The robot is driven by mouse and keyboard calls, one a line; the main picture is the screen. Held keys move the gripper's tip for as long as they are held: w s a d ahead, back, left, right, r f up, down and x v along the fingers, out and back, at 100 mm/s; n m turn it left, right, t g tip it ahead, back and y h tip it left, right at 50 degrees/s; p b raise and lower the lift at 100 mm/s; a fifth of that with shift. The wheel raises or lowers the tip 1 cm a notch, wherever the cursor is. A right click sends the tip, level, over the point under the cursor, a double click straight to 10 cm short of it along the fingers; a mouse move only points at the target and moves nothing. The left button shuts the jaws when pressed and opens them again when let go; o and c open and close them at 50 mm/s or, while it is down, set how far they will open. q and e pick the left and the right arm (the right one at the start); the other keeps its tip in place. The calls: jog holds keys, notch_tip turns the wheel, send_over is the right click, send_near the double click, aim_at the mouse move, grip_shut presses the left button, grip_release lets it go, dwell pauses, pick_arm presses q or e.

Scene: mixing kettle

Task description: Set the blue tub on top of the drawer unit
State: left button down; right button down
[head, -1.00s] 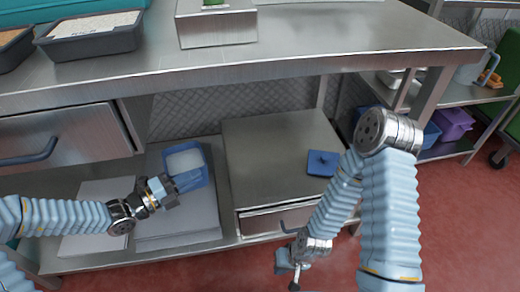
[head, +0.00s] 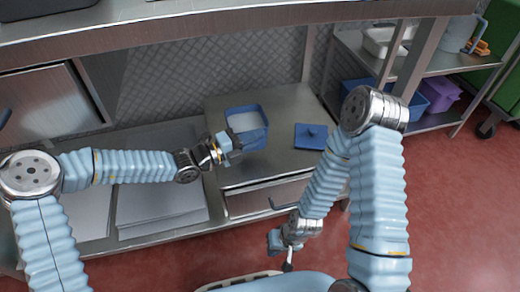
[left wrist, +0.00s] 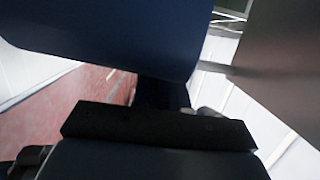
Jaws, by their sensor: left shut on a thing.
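The blue tub (head: 255,138) is an open box with white contents. In the head view it is at the top of the steel drawer unit (head: 275,168), over its left part. I cannot tell whether its base touches the surface. My left gripper (head: 234,143) is shut on the tub's near left side. In the left wrist view the tub (left wrist: 110,35) fills the upper part as a dark blue wall. A blue lid with a knob (head: 311,136) lies on the unit's top, right of the tub. My right gripper (head: 288,262) hangs low in front of the drawer, apart from everything; its fingers are unclear.
The drawer handle (head: 285,202) sticks out at the front. Flat grey sheets or trays (head: 160,205) lie on the lower shelf to the left. The worktop (head: 200,22) overhangs behind.

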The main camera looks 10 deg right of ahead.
pick_arm(q)
jog(key=shift+w+d+f+b, duration=0.2)
jog(key=shift+w+d+f, duration=0.1)
jog(key=shift+f, duration=0.6)
jog(key=shift+w+d+f+b, duration=0.15)
jog(key=shift+d+f, duration=0.2)
jog(key=shift+f, duration=0.6)
jog(key=shift+w+d+f+b, duration=0.2)
jog(key=shift+w+d+f, duration=0.1)
jog(key=shift+f, duration=0.7)
jog(key=c, duration=1.2)
grip_release()
jog(key=shift+s+f, duration=0.1)
jog(key=shift+f, duration=0.05)
jog(key=shift+o, duration=0.2)
